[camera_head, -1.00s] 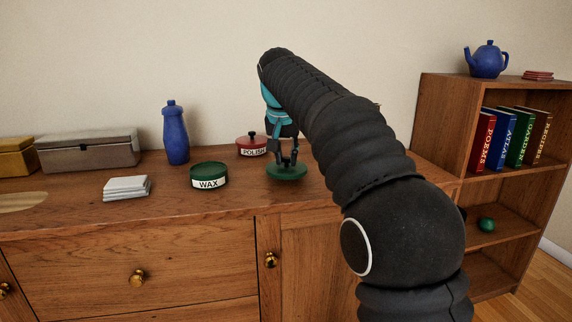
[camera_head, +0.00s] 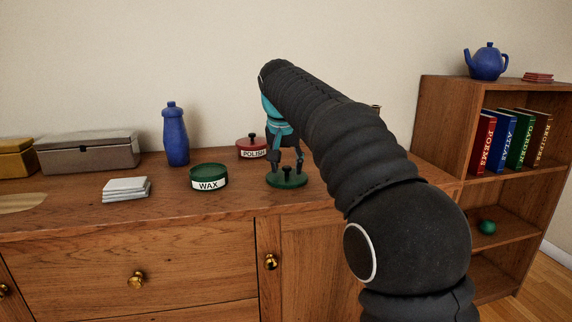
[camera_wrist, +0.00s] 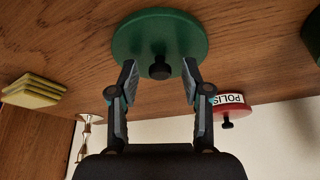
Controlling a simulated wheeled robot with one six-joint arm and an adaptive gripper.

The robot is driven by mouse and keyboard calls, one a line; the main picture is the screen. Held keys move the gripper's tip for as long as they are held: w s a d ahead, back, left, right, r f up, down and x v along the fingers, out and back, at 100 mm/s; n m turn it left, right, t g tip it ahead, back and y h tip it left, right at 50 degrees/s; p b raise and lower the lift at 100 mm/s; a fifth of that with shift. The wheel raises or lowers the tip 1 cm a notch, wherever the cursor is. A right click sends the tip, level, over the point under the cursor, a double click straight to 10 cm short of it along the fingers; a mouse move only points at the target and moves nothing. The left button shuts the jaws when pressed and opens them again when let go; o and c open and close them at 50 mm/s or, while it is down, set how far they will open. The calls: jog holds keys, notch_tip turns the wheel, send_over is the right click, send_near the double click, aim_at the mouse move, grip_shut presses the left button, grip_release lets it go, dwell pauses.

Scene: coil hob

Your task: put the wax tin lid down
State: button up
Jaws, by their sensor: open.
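The wax tin lid (camera_head: 287,181) is a green disc with a black knob. It lies flat, knob up, on the wooden cabinet top, right of the open green wax tin (camera_head: 208,178). My gripper (camera_head: 287,168) is open just above the lid, one finger on each side of the knob. In the wrist view the lid (camera_wrist: 160,35) shows its knob standing free between the spread fingertips of my gripper (camera_wrist: 160,72). Part of the tin (camera_wrist: 313,35) shows at the right edge there.
The red polish tin (camera_head: 250,148) with a black knob stands behind. A blue bottle (camera_head: 175,135), white stack (camera_head: 126,188) and grey box (camera_head: 88,151) are to the left. A cream stack (camera_wrist: 33,90) shows in the wrist view. The cabinet front before the lid is clear.

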jog(key=p+v, duration=0.1)
jog(key=v, duration=1.1)
jog(key=shift+s+d+r, duration=0.1)
jog(key=shift+d, duration=0.05)
jog(key=s+d+f+n, duration=0.1)
jog(key=s+d+f, duration=0.3)
jog(key=s+d, duration=0.35)
jog(key=s+d+f, duration=0.3)
jog(key=s+d, duration=0.4)
jog(key=s, duration=0.1)
jog(key=s+d+f, duration=0.2)
jog(key=s+f, duration=0.6)
jog(key=f, duration=0.1)
jog(key=s+d+f+t, duration=0.1)
jog(key=s+d+f, duration=0.2)
jog(key=s+f, duration=0.6)
jog(key=shift+f+y, duration=0.3)
jog(key=shift+f, duration=0.05)
